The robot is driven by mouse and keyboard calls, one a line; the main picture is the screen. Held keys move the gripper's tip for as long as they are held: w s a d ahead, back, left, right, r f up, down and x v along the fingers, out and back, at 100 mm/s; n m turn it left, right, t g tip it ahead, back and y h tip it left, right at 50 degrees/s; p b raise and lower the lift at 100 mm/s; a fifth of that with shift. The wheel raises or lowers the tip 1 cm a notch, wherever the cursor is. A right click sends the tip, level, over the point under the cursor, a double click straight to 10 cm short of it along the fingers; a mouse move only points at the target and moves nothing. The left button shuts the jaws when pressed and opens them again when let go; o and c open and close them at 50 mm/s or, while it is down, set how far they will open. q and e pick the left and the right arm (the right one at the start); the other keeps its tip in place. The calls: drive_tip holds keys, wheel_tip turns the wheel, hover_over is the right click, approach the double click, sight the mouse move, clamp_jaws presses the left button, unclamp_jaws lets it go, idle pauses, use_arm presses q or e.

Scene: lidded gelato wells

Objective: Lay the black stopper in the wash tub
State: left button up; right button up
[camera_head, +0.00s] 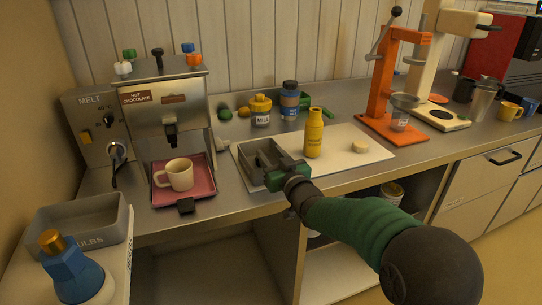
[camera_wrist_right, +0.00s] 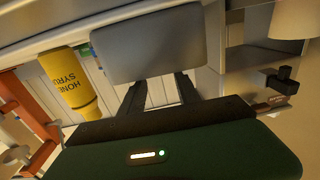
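A black knob-shaped piece (camera_head: 157,52) stands upright on top of the hot chocolate machine; it may be the stopper, but I cannot tell for sure. A small grey open tub (camera_head: 247,163) sits on the white board, probably the wash tub. Its outer wall (camera_wrist_right: 150,45) fills the top middle of the wrist view. My right gripper (camera_head: 285,172) is at the tub's near right side. In the wrist view its two dark fingers (camera_wrist_right: 161,92) are apart, with pale wall visible between them; their tips are hidden behind the tub. My left gripper is not in view.
A yellow syrup bottle (camera_head: 314,135) stands right of the tub. The hot chocolate machine (camera_head: 185,115) and a cup (camera_head: 178,178) on a pink tray are left. A grey bin marked BULBS (camera_head: 97,240) and a blue bottle (camera_head: 75,277) are front left. An orange press (camera_head: 390,85) stands right.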

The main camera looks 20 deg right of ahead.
drive_tip(key=shift+a, duration=0.1)
drive_tip(key=shift+s+d, duration=0.2)
drive_tip(key=shift+s, duration=1.3)
drive_tip(key=shift+s, duration=0.1)
